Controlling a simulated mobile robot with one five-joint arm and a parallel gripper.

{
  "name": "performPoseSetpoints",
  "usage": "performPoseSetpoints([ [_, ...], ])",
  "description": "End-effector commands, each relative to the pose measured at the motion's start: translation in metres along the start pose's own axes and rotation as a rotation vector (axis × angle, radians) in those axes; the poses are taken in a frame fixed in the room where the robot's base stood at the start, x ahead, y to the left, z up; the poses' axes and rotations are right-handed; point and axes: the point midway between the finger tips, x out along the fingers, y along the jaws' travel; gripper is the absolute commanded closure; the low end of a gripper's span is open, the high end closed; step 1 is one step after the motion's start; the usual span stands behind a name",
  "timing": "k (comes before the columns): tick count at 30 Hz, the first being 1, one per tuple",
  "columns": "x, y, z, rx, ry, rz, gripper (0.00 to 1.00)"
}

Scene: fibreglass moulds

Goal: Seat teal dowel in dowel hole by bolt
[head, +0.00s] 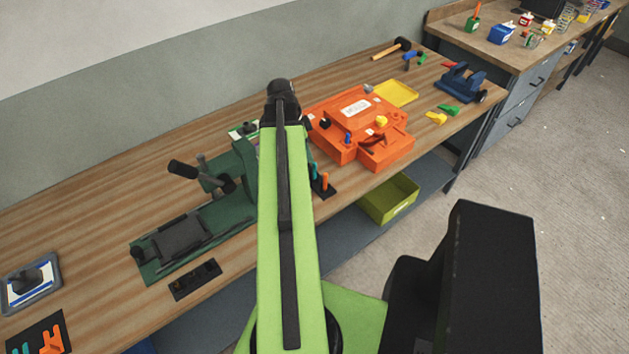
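The orange mould (400,155) sits on the workbench right of my arm, with a white label on top. It bears a yellow knob (381,120), a black knob-like part (324,123) and a small blue peg (347,137). I cannot tell which part is the bolt, and no dowel hole can be made out. A small black rack (326,192) with an orange peg (325,179) stands at the bench's front edge, partly behind my arm. I cannot pick out the teal dowel for certain. My lime-green arm reaches up the middle; its gripper is hidden beyond the dark joint.
A green press-like fixture (150,268) stands left of my arm. A black block (195,279) lies before it. A black holder with orange and teal pieces (50,335) is at bottom left. A yellow tray (397,92) and blue vise (462,82) lie beyond the mould.

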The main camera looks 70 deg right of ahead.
Motion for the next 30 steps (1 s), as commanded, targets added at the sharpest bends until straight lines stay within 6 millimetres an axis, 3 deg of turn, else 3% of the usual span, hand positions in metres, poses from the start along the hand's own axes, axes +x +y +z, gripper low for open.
performPoseSetpoints([
  [1,0.019,0.000,0.002,0.001,0.000,0.000,0.60],
  [10,0.028,0.001,-0.001,0.000,0.000,0.000,0.60],
  [19,0.076,0.005,-0.005,0.000,0.000,0.001,0.60],
  [27,0.074,0.005,-0.007,0.000,0.000,0.001,0.62],
  [30,0.074,0.005,-0.007,0.000,0.000,0.001,0.75],
])
